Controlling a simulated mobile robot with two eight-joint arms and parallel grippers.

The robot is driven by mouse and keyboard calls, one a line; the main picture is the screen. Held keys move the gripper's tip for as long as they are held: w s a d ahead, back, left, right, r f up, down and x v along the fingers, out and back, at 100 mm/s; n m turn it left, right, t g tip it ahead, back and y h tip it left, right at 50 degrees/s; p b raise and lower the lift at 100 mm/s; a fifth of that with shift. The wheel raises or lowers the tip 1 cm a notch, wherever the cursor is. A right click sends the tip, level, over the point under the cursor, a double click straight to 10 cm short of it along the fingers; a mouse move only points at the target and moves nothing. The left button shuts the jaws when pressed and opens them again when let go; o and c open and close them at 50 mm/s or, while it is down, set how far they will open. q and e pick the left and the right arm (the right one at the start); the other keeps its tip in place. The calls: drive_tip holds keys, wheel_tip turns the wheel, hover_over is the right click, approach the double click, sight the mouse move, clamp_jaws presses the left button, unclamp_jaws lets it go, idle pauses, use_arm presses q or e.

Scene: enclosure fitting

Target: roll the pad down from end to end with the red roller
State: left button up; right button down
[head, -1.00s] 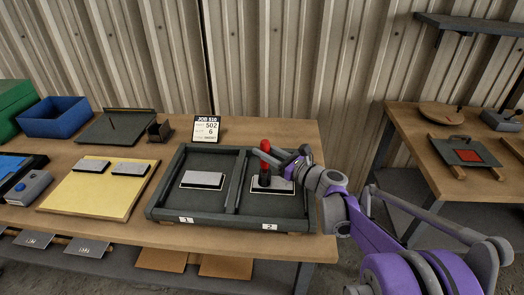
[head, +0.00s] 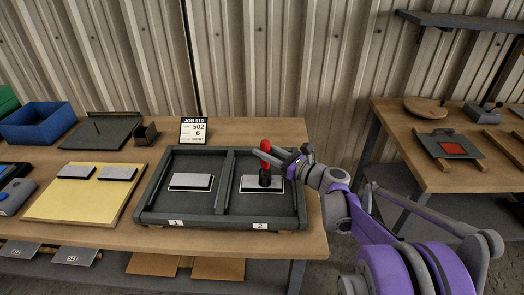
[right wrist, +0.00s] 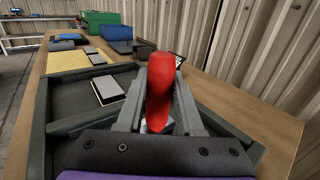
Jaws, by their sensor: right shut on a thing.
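The red roller (head: 265,147) stands upright in compartment 2 of the dark tray (head: 228,195). My right gripper (head: 272,158) is shut on its red handle, which also shows between the fingers in the right wrist view (right wrist: 160,90). The roller's dark lower end is over a pale pad (head: 248,184) in that compartment; whether it presses on the pad cannot be told. Another pale pad (head: 190,181) lies in compartment 1 and shows in the right wrist view (right wrist: 107,89). My left gripper is not in view.
A yellow mat (head: 75,205) with two pale pads (head: 117,173) lies left of the tray. A job card (head: 194,130) stands behind the tray. A blue bin (head: 38,122) is at the far left. A second table (head: 450,180) stands at the right.

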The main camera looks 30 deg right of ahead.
drive_tip(key=shift+s+d, duration=0.5)
drive_tip(key=shift+d, duration=0.45)
drive_tip(key=shift+s+d, duration=0.75)
drive_tip(key=shift+d, duration=0.3)
wheel_tip(320, 180, up, 7)
drive_tip(key=p, duration=0.5)
drive_tip(key=shift+w, duration=0.1)
idle(0.3)
